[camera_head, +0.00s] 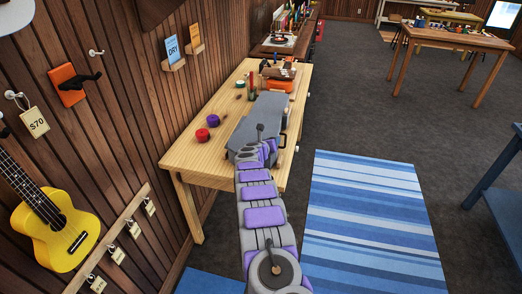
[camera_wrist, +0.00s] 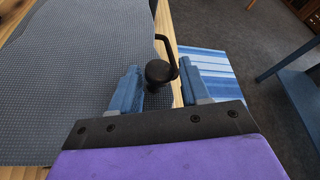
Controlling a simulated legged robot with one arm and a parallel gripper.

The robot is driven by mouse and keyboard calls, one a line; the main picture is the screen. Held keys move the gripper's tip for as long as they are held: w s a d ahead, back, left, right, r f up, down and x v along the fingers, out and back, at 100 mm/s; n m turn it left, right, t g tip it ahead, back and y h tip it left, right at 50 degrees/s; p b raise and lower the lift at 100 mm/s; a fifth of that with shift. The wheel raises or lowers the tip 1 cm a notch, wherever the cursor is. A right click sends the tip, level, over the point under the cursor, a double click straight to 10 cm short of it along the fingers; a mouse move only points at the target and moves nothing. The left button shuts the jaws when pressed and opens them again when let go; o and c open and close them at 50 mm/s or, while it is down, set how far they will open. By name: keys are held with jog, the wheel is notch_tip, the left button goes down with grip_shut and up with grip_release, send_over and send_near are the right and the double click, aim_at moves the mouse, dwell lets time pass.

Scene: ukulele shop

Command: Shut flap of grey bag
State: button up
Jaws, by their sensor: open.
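A grey bag (camera_head: 262,112) lies on the light wooden table, its near end partly hidden behind my arm. In the wrist view its grey woven surface (camera_wrist: 75,75) fills the left and middle and appears flat. I cannot tell from these frames how far the flap is open. A black knob with a bent black handle (camera_wrist: 158,72) shows at the right edge of the grey surface. My gripper (camera_wrist: 162,86) is open, with one blue finger on each side of the knob. I cannot tell whether either finger touches it.
A wooden wall runs along the left. Floor with a blue striped rug (camera_head: 365,215) is open on the right.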

jog(key=shift+s+a+f, duration=0.3)
jog(key=shift+s+a, duration=0.2)
jog(key=shift+a, duration=0.25)
jog(key=shift+v, duration=1.15)
jog(key=d+r+p+v, duration=0.1)
jog(key=v, duration=1.1)
